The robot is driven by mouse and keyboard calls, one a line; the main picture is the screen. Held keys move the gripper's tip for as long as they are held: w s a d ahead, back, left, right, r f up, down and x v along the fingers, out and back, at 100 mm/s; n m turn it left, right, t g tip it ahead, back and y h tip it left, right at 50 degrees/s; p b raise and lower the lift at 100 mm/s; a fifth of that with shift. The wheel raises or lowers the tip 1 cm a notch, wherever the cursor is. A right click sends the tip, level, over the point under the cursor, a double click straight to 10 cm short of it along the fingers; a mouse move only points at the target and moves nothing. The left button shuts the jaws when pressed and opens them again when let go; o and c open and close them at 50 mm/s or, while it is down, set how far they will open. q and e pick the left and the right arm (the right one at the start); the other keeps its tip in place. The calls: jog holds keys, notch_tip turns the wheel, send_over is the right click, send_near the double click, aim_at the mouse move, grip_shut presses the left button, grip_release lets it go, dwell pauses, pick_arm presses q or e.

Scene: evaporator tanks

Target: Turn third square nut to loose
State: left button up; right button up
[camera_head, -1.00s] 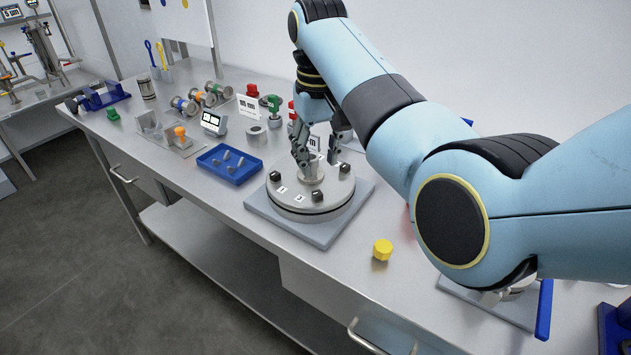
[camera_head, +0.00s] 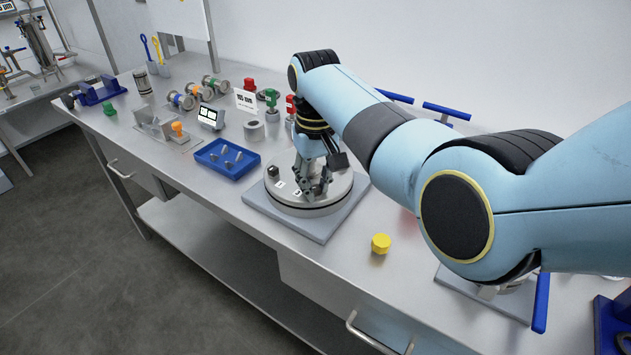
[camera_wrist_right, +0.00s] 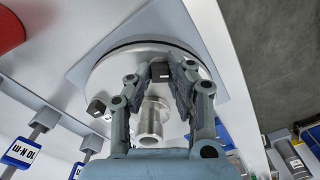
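The round metal tank lid (camera_head: 336,196) stands on a grey base plate, with a pale central neck (camera_wrist_right: 151,122) and dark square nuts around its rim. One nut (camera_head: 273,171) shows at the left of the lid, beside small white number labels. My right gripper (camera_head: 315,188) is lowered at the front of the lid, fingers pointing down, and hides the front nut in the head view. In the right wrist view a dark square nut (camera_wrist_right: 160,71) lies between the tips of my fingers, which stand apart with no clear grip. Another nut (camera_wrist_right: 97,107) shows left of them. My left gripper is not in view.
A blue tray (camera_head: 226,160) with small metal parts lies left of the lid. A yellow cap (camera_head: 381,243) stands to the front right. A metal ring (camera_head: 254,131) and a green part (camera_head: 271,98) stand behind. The bench front is mostly clear.

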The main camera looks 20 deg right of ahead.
grip_shut()
jog(key=shift+r+n+p, duration=0.2)
jog(key=shift+n+p, duration=0.9)
jog(key=shift+f+n+p, duration=0.1)
jog(key=shift+n+p, duration=0.85)
jog(key=shift+n, duration=0.75)
jog(key=o, duration=0.6)
grip_release()
jog(key=shift+w+f, duration=0.1)
